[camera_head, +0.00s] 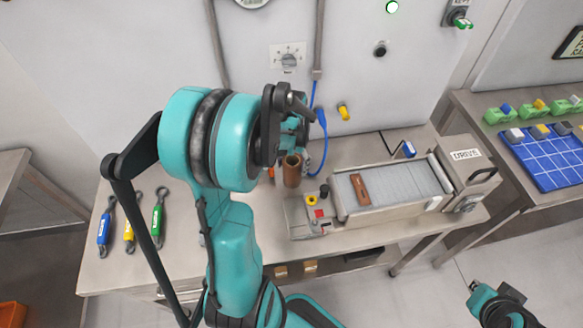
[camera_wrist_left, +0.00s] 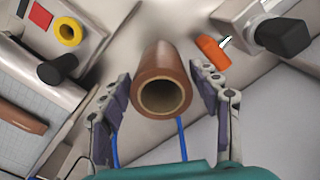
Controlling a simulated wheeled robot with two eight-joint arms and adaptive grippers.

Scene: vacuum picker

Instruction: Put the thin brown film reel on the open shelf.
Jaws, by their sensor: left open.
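A slim brown hollow cylinder (camera_head: 292,172), likely the thin brown film reel, stands upright on the workbench. In the left wrist view the reel (camera_wrist_left: 163,68) shows its open end between the two fingers. My left gripper (camera_head: 297,135) is above it in the head view, partly hidden by my arm. In the left wrist view my left gripper (camera_wrist_left: 160,76) is open, with a gap on both sides of the reel. Part of my right arm shows at the lower right; its gripper (camera_head: 482,292) is unclear. A shelf space (camera_head: 330,263) shows below the bench top, mostly hidden.
A machine marked DRIVE (camera_head: 466,155) with a grey belt and a brown block (camera_head: 361,188) stands right of the reel. A control box (camera_head: 308,215) and an orange-handled item (camera_wrist_left: 212,53) are close by. Blue, yellow and green tools (camera_head: 158,218) lie left.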

